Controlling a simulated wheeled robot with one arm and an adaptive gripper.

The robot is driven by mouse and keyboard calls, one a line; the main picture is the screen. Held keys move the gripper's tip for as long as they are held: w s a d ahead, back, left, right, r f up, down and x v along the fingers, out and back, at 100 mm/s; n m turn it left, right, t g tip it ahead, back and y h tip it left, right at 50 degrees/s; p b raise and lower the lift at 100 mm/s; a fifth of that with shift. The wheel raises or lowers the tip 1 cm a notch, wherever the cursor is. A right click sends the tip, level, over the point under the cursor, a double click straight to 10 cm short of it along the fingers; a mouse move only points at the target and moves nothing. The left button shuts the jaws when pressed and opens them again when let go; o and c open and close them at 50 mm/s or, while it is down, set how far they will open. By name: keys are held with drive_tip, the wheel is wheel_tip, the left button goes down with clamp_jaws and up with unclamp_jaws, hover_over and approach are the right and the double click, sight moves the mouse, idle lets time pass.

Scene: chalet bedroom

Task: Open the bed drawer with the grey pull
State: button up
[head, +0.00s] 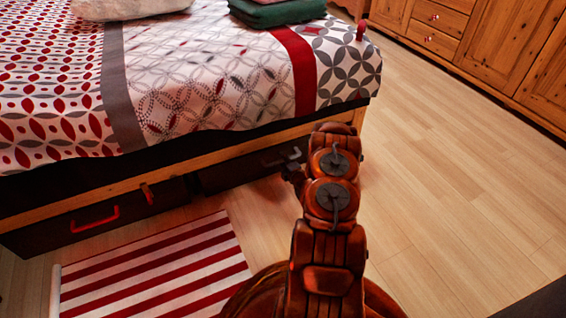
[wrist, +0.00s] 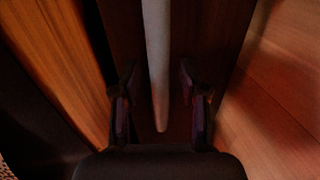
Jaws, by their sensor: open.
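The bed drawer (head: 232,173) is a dark front under the wooden bed rail, on the right half of the bed's side. It looks closed. In the wrist view its dark front (wrist: 205,40) fills the middle. The grey pull (wrist: 156,50) is a long pale bar there, running from the top edge down between my fingers. My gripper (wrist: 158,80) is open, one finger on each side of the bar, with visible gaps on both sides. In the head view my gripper (head: 291,161) is at the drawer front, partly hidden by my arm; the pull is hard to make out there.
Another dark drawer with a red pull (head: 95,219) is to the left. A red-and-white striped rug (head: 155,270) lies before it. The bed (head: 200,60) has a patterned cover. Bare wooden floor (head: 450,170) is free to the right, up to wooden cabinets (head: 505,45).

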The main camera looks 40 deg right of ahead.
clamp_jaws()
idle(0.3)
idle(0.4)
